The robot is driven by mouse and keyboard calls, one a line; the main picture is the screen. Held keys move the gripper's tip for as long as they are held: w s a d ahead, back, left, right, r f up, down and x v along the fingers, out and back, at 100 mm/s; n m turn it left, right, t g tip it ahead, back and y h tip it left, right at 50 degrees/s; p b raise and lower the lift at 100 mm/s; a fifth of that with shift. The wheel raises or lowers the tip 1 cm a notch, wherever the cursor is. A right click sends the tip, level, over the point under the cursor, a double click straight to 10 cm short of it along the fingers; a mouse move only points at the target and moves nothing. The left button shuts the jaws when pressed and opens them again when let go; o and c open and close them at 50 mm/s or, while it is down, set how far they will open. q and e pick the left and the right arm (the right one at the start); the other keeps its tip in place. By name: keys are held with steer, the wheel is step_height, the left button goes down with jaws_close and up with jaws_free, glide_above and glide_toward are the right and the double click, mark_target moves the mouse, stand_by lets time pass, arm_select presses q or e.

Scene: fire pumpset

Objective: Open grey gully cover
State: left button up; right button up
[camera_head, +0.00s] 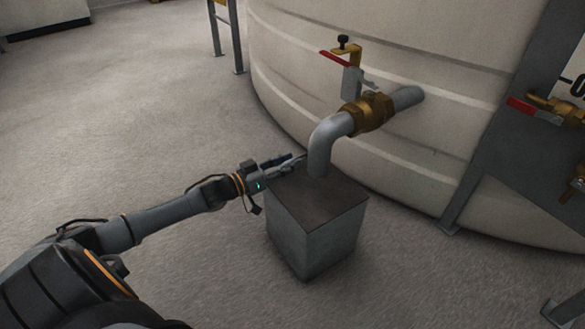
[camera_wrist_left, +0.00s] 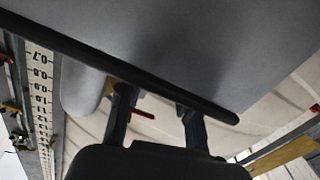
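The grey gully cover (camera_head: 322,204) is the flat, dark square top on the grey box-shaped gully (camera_head: 332,238). It looks level and closed. My left gripper (camera_head: 287,163) is at the cover's far left edge, close beside the pipe. In the left wrist view, its two fingers (camera_wrist_left: 158,108) are spread apart, with the tank visible between them. Their tips reach a dark bar-like edge (camera_wrist_left: 65,48), apparently the cover's rim. Contact with it is not clear. My right gripper is not in view.
A grey pipe (camera_head: 325,147) bends down onto the cover's far part from a brass valve (camera_head: 368,112) on the large cream tank (camera_head: 300,75). A red handle (camera_head: 335,58) sits above the valve. The floor (camera_head: 130,125) at left is clear.

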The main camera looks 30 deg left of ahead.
arm_select(q)
steer(key=shift+x, duration=0.85)
jaws_close()
